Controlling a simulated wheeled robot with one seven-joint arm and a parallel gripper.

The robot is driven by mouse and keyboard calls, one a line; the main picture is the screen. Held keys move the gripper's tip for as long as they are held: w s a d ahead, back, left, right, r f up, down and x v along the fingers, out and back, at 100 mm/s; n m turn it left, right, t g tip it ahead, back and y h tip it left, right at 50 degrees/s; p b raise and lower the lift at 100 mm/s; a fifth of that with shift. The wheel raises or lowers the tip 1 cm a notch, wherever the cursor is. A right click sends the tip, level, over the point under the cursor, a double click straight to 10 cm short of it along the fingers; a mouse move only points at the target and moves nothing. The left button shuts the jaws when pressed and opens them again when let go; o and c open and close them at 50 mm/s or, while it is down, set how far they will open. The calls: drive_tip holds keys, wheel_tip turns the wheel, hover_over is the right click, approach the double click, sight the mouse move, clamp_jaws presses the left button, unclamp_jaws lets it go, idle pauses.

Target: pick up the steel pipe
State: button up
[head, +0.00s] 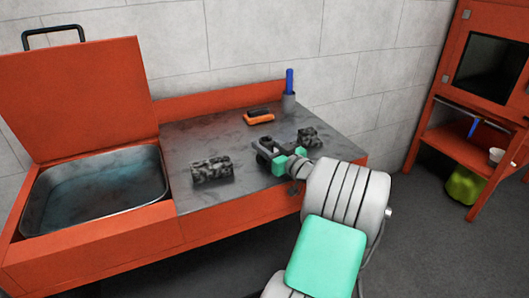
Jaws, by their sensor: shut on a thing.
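My gripper (266,150) is over the right part of the grey metal worktop, reaching in from the lower right. Its dark fingers are shut on a small grey piece, the steel pipe (267,143), which shows only as a short end between them. The fingers hide most of it. I cannot tell whether it touches the worktop or is clear of it.
Mottled dark blocks lie left (212,169) and right (309,137) of my gripper. A basin (95,190) with a raised orange lid (75,95) is at left.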

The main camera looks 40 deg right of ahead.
sight(267, 140)
clamp_jaws()
drive_tip(key=shift+r, duration=0.1)
idle(0.3)
drive_tip(key=shift+r, duration=0.2)
drive_tip(key=r, duration=0.3)
drive_tip(key=shift+s+a+r, duration=0.15)
drive_tip(key=shift+s+r, duration=0.25)
drive_tip(key=s+a+r+b, duration=0.1)
drive_tip(key=s+a+r, duration=0.5)
drive_tip(key=s, duration=0.5)
wheel_tip(267, 140, up, 3)
drive_tip(key=shift+s+a+f, duration=0.15)
drive_tip(key=shift+s+a, duration=0.05)
drive_tip(key=shift+s, duration=0.05)
